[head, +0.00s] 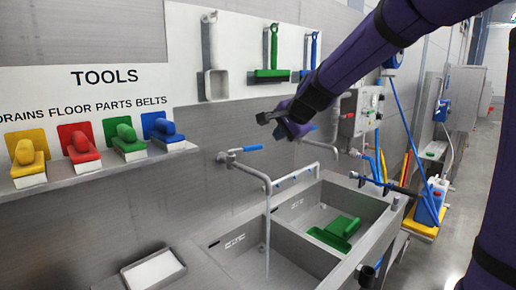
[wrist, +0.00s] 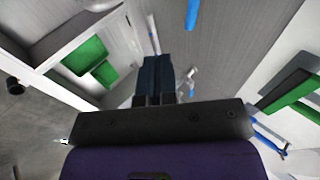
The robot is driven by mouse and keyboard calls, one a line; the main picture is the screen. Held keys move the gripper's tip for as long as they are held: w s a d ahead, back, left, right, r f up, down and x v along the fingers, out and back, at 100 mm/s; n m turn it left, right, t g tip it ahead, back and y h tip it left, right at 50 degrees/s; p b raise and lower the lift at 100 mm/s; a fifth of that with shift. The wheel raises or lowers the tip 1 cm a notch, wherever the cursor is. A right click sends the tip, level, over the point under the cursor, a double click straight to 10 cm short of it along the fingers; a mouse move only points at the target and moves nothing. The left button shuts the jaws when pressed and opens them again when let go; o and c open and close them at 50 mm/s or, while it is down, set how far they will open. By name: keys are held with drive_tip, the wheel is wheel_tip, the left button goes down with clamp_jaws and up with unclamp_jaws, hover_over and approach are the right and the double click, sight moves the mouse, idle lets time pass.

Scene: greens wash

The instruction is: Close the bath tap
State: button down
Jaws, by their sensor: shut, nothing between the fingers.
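A tap with a blue lever (head: 252,148) is fixed to the steel wall at the left end of the double sink. A second tap pipe (head: 320,146) on the wall further right is partly hidden by my arm. My gripper (head: 264,117) is shut and empty, above the blue lever and apart from it. In the wrist view, my dark fingers (wrist: 154,60) are together, and a blue lever (wrist: 192,14) shows beyond them at the top.
Colored brushes sit on a shelf (head: 92,170) at left. A green tool (head: 272,73) hangs on the wall board behind my gripper. A blue container (head: 427,207) stands at right.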

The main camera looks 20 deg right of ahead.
drive_tip(key=w+f+m, duration=0.2)
drive_tip(key=w+m, duration=0.1)
drive_tip(key=w, duration=0.2)
approach(258, 147)
drive_tip(key=shift+h, duration=0.3)
drive_tip(key=w+f, duration=0.1)
drive_tip(key=f, duration=0.1)
drive_tip(key=w+a+f, duration=0.1)
drive_tip(key=f, duration=0.1)
drive_tip(key=w+a+f, duration=0.1)
drive_tip(key=f, duration=0.1)
drive_tip(key=shift+a, duration=0.25)
drive_tip(key=shift+w, duration=0.6)
